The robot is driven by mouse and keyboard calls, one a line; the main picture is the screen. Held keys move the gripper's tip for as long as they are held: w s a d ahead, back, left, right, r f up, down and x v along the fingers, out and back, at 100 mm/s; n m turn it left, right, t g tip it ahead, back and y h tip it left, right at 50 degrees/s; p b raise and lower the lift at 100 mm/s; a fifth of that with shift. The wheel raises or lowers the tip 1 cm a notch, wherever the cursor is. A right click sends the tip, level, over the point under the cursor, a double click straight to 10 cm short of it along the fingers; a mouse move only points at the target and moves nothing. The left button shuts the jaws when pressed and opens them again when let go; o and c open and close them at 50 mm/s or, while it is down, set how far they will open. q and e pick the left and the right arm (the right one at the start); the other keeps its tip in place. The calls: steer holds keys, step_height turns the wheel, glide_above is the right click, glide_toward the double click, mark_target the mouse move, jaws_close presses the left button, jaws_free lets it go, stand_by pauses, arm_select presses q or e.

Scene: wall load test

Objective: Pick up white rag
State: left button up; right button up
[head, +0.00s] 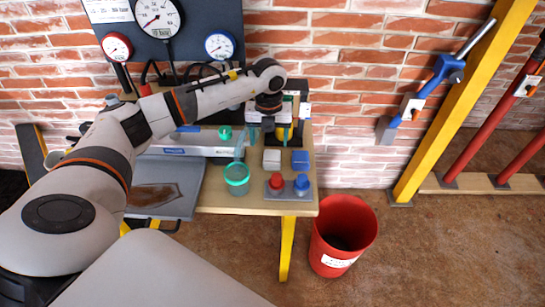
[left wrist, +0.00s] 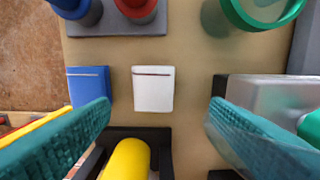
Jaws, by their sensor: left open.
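The white rag (head: 271,159) is a small folded square lying flat on the wooden table. It also shows in the left wrist view (left wrist: 153,90), near the middle and fully visible. My left gripper (head: 269,138) is open and empty, just behind the rag toward the wall. In the left wrist view its two teal fingers (left wrist: 160,108) stand wide apart, one on each side of the rag's near edge, not touching it. My right gripper is in neither view.
A blue folded rag (head: 300,161) lies beside the white one. A grey plate with red and blue knobs (head: 288,194) and a green-rimmed jar (head: 237,180) stand in front. A yellow cylinder (left wrist: 127,160) sits in a black holder behind. A red bucket (head: 343,235) stands on the floor.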

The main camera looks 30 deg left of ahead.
mark_target(272, 156)
arm_select(q)
steer(key=shift+f, duration=0.6)
steer(key=shift+w+d+f, duration=0.1)
steer(key=shift+w+f, duration=0.05)
steer(key=shift+f, duration=0.2)
steer(key=f, duration=0.3)
steer(key=f+p, duration=0.1)
steer(key=shift+d+f, duration=0.15)
steer(key=shift+d, duration=0.2)
steer(key=shift+f, duration=0.55)
steer(key=c, duration=1.1)
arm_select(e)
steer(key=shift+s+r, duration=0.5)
